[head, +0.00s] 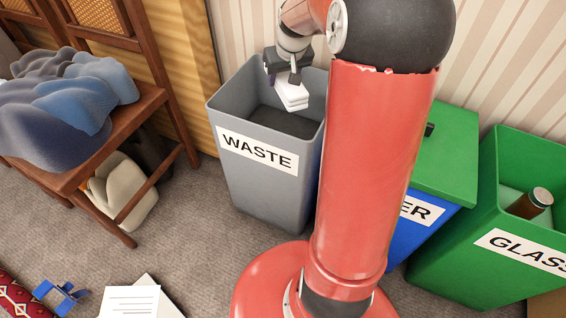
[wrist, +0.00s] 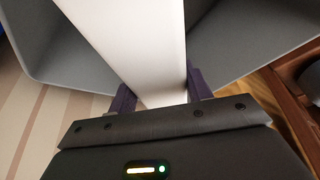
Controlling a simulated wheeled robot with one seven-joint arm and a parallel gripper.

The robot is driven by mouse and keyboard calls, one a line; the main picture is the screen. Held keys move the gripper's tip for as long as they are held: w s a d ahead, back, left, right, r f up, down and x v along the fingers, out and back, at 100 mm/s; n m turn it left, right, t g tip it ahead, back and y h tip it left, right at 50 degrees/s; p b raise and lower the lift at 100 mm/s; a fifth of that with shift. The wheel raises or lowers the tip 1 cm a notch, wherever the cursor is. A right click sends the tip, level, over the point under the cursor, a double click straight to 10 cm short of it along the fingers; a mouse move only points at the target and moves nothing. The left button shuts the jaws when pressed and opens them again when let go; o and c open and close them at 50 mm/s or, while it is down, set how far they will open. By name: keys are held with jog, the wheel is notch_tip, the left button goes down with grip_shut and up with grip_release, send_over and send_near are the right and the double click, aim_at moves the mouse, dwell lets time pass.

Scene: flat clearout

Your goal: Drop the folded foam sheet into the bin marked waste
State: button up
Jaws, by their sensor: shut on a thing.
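The folded foam sheet (head: 291,93) is white and layered. My gripper (head: 289,76) is shut on it and holds it over the open top of the grey bin marked WASTE (head: 262,180). In the wrist view the foam sheet (wrist: 135,45) extends away from between the two dark fingers of my gripper (wrist: 157,88), with the grey walls of the waste bin (wrist: 70,45) around it. Part of the bin's right side is hidden behind my red column in the head view.
A blue bin with a green lid (head: 440,160) and a green bin marked GLASS (head: 500,235) holding a brown jar (head: 530,203) stand at right. A wooden chair (head: 120,115) with blue cloth (head: 65,105) stands at left. Papers (head: 135,300) and a blue object (head: 60,298) lie on the floor.

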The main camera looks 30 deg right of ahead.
jog(key=shift+f+b, duration=0.3)
jog(key=shift+f, duration=0.5)
jog(key=o, duration=1)
jog(key=shift+o, duration=0.2)
jog(key=shift+r, duration=0.15)
jog(key=p+v, duration=0.1)
jog(key=v, duration=0.5)
jog(key=shift+r, duration=0.1)
jog(key=shift+s+r, duration=0.35)
jog(key=shift+r, duration=0.25)
